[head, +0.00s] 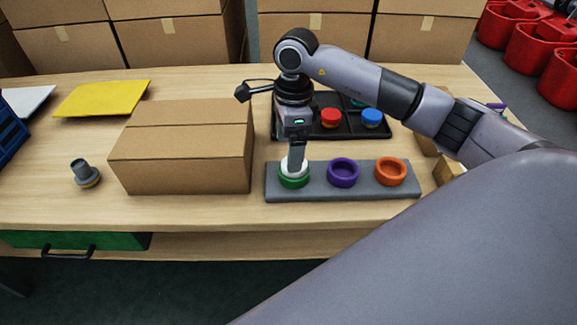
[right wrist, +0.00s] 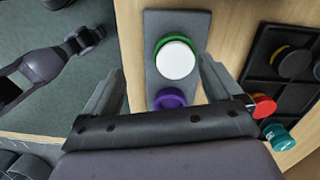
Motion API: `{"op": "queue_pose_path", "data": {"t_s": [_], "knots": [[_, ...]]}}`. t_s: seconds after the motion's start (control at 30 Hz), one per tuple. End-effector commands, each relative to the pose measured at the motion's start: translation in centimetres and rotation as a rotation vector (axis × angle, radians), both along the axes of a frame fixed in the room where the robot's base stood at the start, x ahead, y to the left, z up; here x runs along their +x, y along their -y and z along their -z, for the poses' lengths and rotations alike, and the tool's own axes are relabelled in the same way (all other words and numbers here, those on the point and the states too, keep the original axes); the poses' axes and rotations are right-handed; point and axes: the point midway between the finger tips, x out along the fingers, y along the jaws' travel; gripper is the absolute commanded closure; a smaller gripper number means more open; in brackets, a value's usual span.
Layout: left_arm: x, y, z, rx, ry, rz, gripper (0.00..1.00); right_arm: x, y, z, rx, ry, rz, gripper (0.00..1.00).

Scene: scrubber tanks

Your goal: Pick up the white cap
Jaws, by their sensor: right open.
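The white cap (head: 296,167) sits on the green ring (head: 294,183) at the left end of a grey holder (head: 318,190). In the right wrist view the white cap (right wrist: 176,60) shows as a round disc with the green ring (right wrist: 184,37) around its edge. My right gripper (head: 297,164) points down at the cap, its fingers hiding part of it. In the right wrist view its open fingers (right wrist: 162,60) stand on either side of the cap, apart from it. My left gripper (right wrist: 90,38) seems to show small over the floor in that view; its jaws are unclear.
A purple ring (head: 343,172) and an orange ring (head: 390,171) sit farther right on the holder. A closed cardboard box (head: 181,160) stands close on the left. A black tray (head: 346,129) with red and blue caps lies behind. A grey fitting (head: 84,173) stands far left.

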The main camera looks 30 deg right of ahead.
Motion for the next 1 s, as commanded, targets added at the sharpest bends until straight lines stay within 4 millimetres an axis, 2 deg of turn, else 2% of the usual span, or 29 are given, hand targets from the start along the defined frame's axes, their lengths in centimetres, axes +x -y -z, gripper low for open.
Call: {"op": "queue_pose_path", "data": {"t_s": [0.03,0.13,0.37,0.6,0.9,0.93,1.0], "knots": [[0.0,0.0,0.1,0.0,0.002,0.0,0.57,0.2,1.0,-0.3,-0.041,0.005,0.004,0.08],[0.0,0.0,0.1,-0.002,0.002,0.0,0.57,0.4,1.9,-0.1,-0.08,0.006,0.008,0.08],[0.0,0.0,0.0,-0.001,0.001,0.001,0.57,0.5,2.2,2.4,-0.082,0.004,0.009,0.08],[-0.1,0.0,0.2,0.001,-0.004,0.001,0.57,0.7,2.5,5.8,-0.079,0.005,0.008,0.08],[-0.2,0.0,0.4,0.002,-0.008,0.001,0.57,0.7,2.5,6.4,-0.08,0.009,0.008,0.08],[-0.2,0.0,0.4,0.002,-0.008,0.001,0.57,0.7,2.5,6.4,-0.08,0.009,0.008,0.11],[-0.2,-0.1,0.4,0.002,-0.008,0.001,0.57,0.7,2.5,6.4,-0.08,0.008,0.008,0.34]]}}
